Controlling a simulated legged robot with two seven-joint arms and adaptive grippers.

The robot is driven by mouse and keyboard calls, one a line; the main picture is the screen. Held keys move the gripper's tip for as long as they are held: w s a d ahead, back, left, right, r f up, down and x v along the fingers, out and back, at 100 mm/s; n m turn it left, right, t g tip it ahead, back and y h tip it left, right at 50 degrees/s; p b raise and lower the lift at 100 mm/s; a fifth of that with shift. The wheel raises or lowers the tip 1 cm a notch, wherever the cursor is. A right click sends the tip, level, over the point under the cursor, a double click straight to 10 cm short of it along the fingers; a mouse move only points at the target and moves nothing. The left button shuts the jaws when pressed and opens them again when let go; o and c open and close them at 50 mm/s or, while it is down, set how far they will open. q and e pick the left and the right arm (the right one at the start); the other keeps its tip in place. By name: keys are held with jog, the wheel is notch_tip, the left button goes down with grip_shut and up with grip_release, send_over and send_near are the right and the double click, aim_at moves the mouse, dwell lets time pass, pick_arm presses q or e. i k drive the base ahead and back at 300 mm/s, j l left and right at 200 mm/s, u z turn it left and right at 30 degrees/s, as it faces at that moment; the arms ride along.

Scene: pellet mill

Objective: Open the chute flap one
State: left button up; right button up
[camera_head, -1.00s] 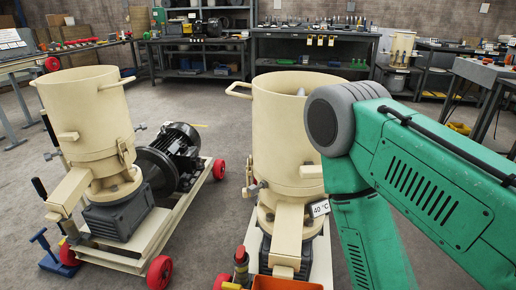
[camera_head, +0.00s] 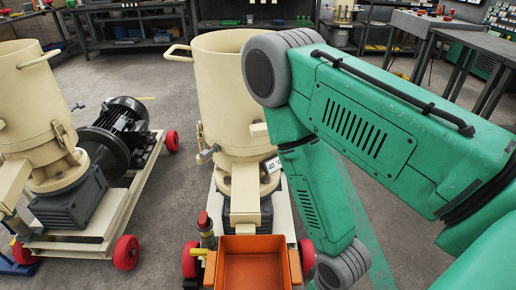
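The nearer cream pellet mill (camera_head: 222,95) stands in the middle of the view. Its cream discharge chute (camera_head: 245,195) slopes down toward an orange bin (camera_head: 254,268) at the front. I cannot make out a separate flap on this chute or whether it is open. A second cream mill (camera_head: 28,100) stands at the left with its own chute (camera_head: 14,184). My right arm, green with grey joints, comes in from the right and covers the right side of the nearer mill. Its gripper is out of view. My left gripper is not in view.
The mills stand on wheeled cream frames with red wheels (camera_head: 126,252). A black motor (camera_head: 118,128) sits between them. A red-topped post (camera_head: 205,225) stands beside the orange bin. Workbenches (camera_head: 145,28) line the back. Grey floor (camera_head: 182,190) is clear between the mills.

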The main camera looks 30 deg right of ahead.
aim_at(245, 224)
jog(key=k+l+u, duration=0.15)
jog(key=u, duration=0.35)
jog(key=k+u, duration=0.25)
jog(key=u, duration=0.2)
jog(key=l+z, duration=0.1)
jog(key=z, duration=0.3)
jog(key=l+z, duration=0.1)
jog(key=z, duration=0.35)
jog(key=l+z, duration=0.1)
jog(key=z, duration=0.3)
jog(key=l+z, duration=0.1)
jog(key=z, duration=0.35)
jog(key=l+z, duration=0.1)
jog(key=z, duration=0.3)
